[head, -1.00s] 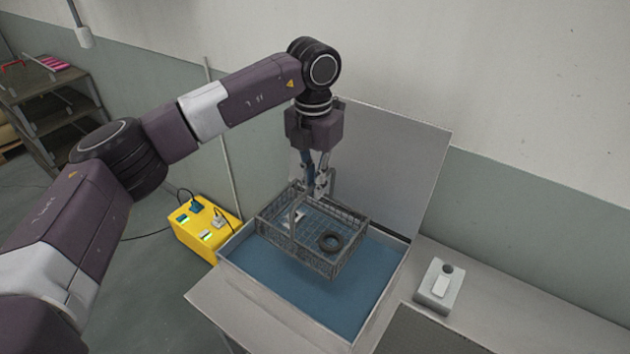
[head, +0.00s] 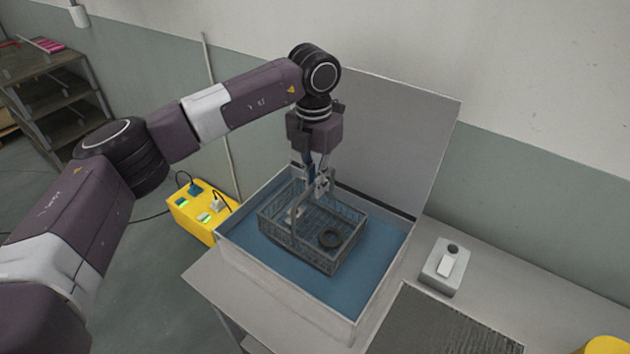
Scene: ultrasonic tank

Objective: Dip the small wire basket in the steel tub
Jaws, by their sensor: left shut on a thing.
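The small wire basket (head: 345,258) is over the steel tub (head: 228,238), within its rim as seen in the head view. A dark ring (head: 330,238) and a small light part lie in the basket. Blue liquid (head: 374,284) fills the tub. My left gripper (head: 320,190) points down and is shut on the basket's handle. The basket looks level; I cannot tell how far its bottom is in the liquid. The tub's lid (head: 400,130) stands open at the back. My right gripper is not in view.
A yellow box with plugs (head: 200,212) stands left of the tub. A grey control box (head: 443,268) is on the bench at the right, beside a dark mesh panel (head: 440,325). A shelf rack (head: 50,95) stands at the far left.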

